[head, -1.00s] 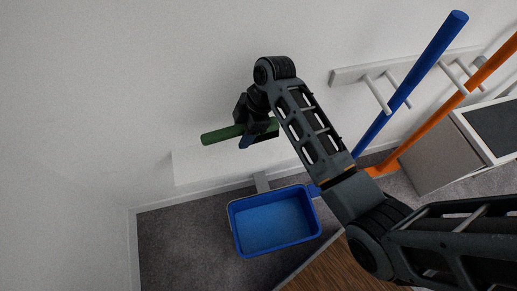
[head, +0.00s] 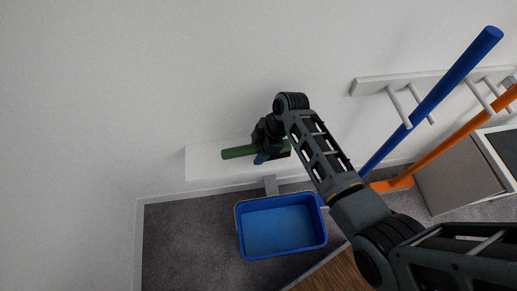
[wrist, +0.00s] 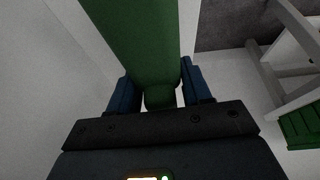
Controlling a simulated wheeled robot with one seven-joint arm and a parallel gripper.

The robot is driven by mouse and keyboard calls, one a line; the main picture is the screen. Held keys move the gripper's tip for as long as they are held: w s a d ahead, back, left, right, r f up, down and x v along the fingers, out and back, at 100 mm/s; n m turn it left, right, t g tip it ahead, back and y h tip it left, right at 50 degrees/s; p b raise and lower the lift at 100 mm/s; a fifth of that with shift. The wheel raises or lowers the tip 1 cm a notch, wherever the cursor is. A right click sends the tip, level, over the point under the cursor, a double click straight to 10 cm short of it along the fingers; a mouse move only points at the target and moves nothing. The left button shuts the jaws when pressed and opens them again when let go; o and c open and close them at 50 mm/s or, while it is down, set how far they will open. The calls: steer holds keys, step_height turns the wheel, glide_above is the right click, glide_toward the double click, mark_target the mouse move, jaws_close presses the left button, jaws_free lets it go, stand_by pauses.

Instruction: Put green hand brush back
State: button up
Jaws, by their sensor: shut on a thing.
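The green hand brush (head: 238,152) is in my gripper (head: 262,157), which is shut on it. In the head view its green handle sticks out to the left, in front of a white shelf (head: 205,165) on the wall. I cannot tell whether the brush touches the shelf. In the wrist view the green handle (wrist: 135,35) runs up from between the two blue fingers of my gripper (wrist: 160,92). The right part of the brush is hidden behind my arm in the head view.
A blue tub (head: 280,228) sits on the grey carpet below the shelf. A white peg rail (head: 375,86) is on the wall to the right, with a blue pole (head: 450,82) and an orange pole (head: 450,142) by it. A grey-and-white cabinet (head: 450,180) stands at far right.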

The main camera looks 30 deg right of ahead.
steer(key=shift+f, duration=0.15)
steer(key=o, duration=1)
steer(key=shift+b, duration=0.3)
steer(key=v, duration=0.5)
steer(key=p+v, duration=0.1)
steer(key=v, duration=0.2)
steer(key=shift+w+a, duration=0.1)
steer(key=shift+w, duration=0.25)
